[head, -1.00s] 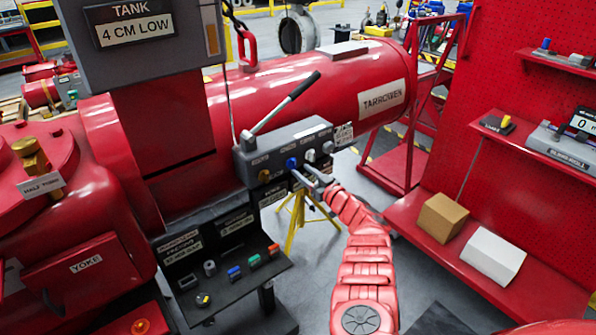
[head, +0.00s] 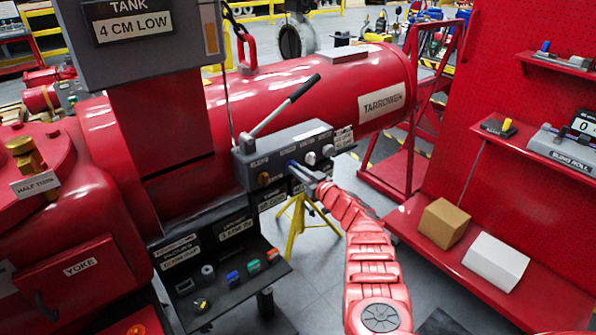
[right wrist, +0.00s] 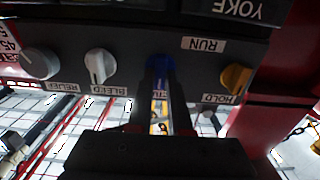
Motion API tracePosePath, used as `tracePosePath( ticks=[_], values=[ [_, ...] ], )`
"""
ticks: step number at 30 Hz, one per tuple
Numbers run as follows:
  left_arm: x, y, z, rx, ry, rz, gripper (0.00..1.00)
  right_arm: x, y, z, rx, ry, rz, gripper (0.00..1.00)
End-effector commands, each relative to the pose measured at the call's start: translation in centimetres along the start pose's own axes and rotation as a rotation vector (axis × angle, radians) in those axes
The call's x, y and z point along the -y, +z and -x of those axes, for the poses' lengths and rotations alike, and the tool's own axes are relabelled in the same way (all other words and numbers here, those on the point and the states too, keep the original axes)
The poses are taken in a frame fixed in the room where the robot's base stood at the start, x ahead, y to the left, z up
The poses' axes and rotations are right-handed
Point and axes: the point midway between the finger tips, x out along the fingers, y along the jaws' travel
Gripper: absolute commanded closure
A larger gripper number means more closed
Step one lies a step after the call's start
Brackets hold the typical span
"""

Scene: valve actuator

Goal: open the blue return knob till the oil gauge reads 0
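The blue return knob (head: 291,163) is on the front of the grey valve block (head: 262,160), partly hidden by my right gripper (head: 305,174). In the right wrist view the blue knob (right wrist: 160,66) sits between the two dark fingers (right wrist: 161,88), which look closed on its sides. A white knob (right wrist: 100,66) labelled BLEED and a yellow knob (right wrist: 235,78) labelled HOLD flank it. A black display (head: 583,123) at the right edge shows a 0 and is cut off; I cannot tell whether it is the oil gauge. My left gripper is not in view.
A black-handled lever (head: 285,103) rises from the block. A tank sign (head: 133,28) reads 4 CM LOW. A dark tray (head: 232,290) with small coloured parts juts out below the block. Boxes (head: 443,222) stand on the red shelf at right.

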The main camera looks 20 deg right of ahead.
Motion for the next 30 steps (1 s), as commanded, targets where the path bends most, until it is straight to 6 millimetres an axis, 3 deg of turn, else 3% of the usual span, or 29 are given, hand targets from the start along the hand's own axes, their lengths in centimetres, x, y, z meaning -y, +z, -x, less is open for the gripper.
tracePosePath(
  ticks=[17,30],
  values=[
    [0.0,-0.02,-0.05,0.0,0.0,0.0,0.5,0.04,0.0,0.02,0.0,-0.001,0.055,1.0],
    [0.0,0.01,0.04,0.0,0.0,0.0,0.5,0.22,-0.03,-0.02,-0.003,-0.001,0.394,1.0]
  ],
)
